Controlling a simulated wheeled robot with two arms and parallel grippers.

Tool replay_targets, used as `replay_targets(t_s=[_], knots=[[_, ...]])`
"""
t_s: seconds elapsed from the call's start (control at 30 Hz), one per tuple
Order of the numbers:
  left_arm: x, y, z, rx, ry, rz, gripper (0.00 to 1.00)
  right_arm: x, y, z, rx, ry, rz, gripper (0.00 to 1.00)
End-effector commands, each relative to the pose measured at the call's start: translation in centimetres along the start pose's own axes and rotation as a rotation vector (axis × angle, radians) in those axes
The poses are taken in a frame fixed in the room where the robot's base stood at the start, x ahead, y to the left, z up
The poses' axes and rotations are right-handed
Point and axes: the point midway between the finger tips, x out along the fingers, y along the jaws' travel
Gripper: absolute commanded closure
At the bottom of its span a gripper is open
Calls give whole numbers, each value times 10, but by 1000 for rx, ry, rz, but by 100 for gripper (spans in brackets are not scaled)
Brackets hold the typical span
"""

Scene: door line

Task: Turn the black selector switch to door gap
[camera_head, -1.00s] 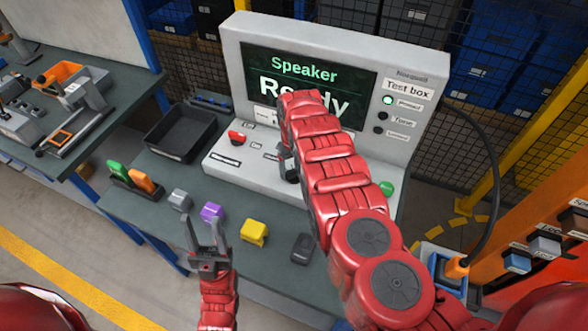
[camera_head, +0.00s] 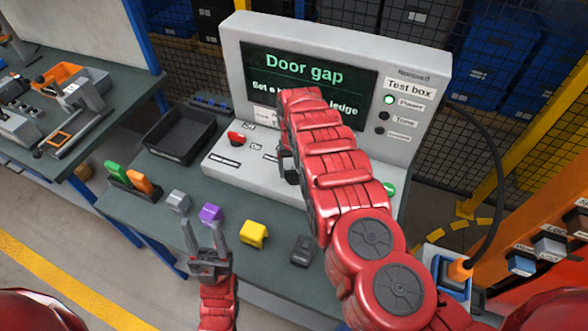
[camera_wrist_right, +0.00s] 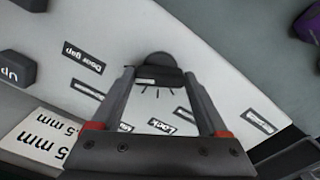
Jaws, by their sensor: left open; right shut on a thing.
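The black selector switch (camera_wrist_right: 158,66) sits on the light sloped panel of the test box (camera_head: 235,165). In the right wrist view my right gripper (camera_wrist_right: 157,76) is shut on it, one finger on each side. Printed labels surround the switch, including "Door gap" (camera_wrist_right: 83,59) and "Lock" (camera_wrist_right: 160,126). In the head view my right arm hides the switch. The test box screen (camera_head: 305,72) reads "Door gap" with a partly covered line below. My left gripper (camera_head: 204,238) is open and empty above the front of the bench.
Gray (camera_head: 178,201), purple (camera_head: 210,214) and yellow (camera_head: 253,234) blocks lie along the bench front, with a dark device (camera_head: 302,250) to their right. A black tray (camera_head: 180,135) stands left of the box. A red switch (camera_head: 236,139) is on the panel.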

Motion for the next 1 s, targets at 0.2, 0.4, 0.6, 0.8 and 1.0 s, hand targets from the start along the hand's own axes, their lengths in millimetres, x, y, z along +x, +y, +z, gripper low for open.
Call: replay_targets(t_s=[0.2,0.4,0.6,0.8,1.0], knots=[[0,0,0,0,0,0,50,-1,0,-1,1,3,-1,0],[0,0,0,0,0,0,50,-1,0,-1,1,2,0,0],[-5,0,1,0,0,0,50,-10,0,0,1,-1,0,0],[-16,1,3,0,0,0,50,-39,-1,-1,1,3,-4,0],[-24,1,4,0,0,0,50,-78,-1,-1,0,4,-2,0]])
